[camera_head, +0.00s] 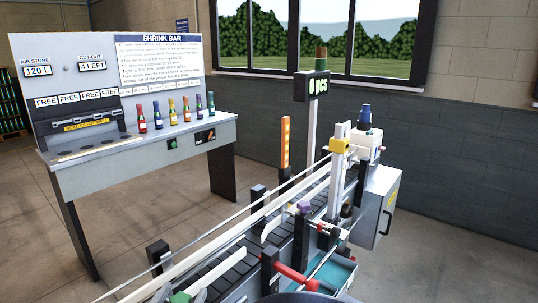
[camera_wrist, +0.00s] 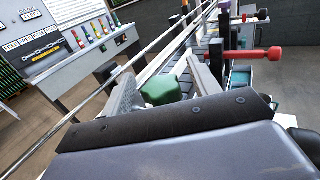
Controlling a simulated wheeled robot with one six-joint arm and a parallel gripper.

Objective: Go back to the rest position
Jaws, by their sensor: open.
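My gripper (camera_wrist: 163,84) shows in the wrist view with its two grey fingers spread apart. A green block-like part (camera_wrist: 162,92) shows between the fingers, and I cannot tell whether they touch it. A green part also shows at the bottom edge of the head view (camera_head: 180,297). The fingers point along the conveyor (camera_head: 228,270), whose dark belt runs between pale rails.
A red handle (camera_head: 291,273) sticks out beside the conveyor, right of my gripper in the wrist view (camera_wrist: 262,54). The shrink bar bench (camera_head: 190,140) holds several coloured bottles. A display post (camera_head: 312,86) and grey cabinet (camera_head: 378,205) stand farther back. Floor is clear at left.

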